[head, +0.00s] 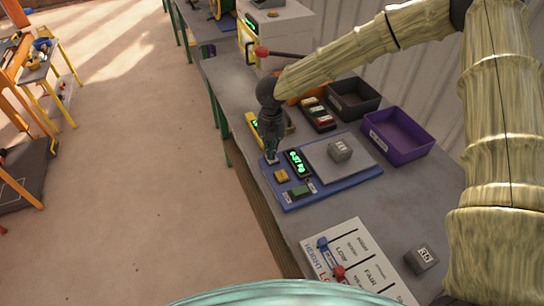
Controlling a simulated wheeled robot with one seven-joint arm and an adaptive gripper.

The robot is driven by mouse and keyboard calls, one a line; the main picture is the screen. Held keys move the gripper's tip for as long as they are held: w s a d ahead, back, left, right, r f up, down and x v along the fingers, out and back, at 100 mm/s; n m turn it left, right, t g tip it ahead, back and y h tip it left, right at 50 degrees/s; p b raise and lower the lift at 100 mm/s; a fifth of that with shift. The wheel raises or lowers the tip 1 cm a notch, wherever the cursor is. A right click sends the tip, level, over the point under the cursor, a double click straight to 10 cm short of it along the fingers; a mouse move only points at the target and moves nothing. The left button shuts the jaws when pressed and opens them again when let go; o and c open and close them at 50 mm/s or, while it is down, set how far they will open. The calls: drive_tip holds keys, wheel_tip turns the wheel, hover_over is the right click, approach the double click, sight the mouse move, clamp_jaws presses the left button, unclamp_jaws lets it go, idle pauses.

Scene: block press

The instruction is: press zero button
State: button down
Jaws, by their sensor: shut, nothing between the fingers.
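A scale with a blue base (345,182) stands on the grey bench. Its grey plate (322,163) carries a small grey block (340,149) with a marking on top. The green digital display (297,161) is lit; its digits are too small to read surely. A yellow button (281,176) and a green button (299,191) sit on the front of the base; I cannot read which is marked zero. My gripper (271,157) is shut and empty, pointing down over the left corner of the base, beside the display. I cannot tell whether it touches anything.
A purple bin (398,136) and a black bin (352,98) stand behind the scale. A white chart board (353,262) and another grey block (421,259) lie nearer me. A white machine with a red-knobbed lever (262,52) stands at the far end.

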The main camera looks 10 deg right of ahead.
drive_tip(key=shift+f, duration=0.9)
idle(0.4)
drive_tip(key=shift+r, duration=0.1)
drive_tip(key=shift+r+p, duration=1.9)
drive_tip(key=shift+r, duration=0.85)
drive_tip(key=shift+f, duration=0.1)
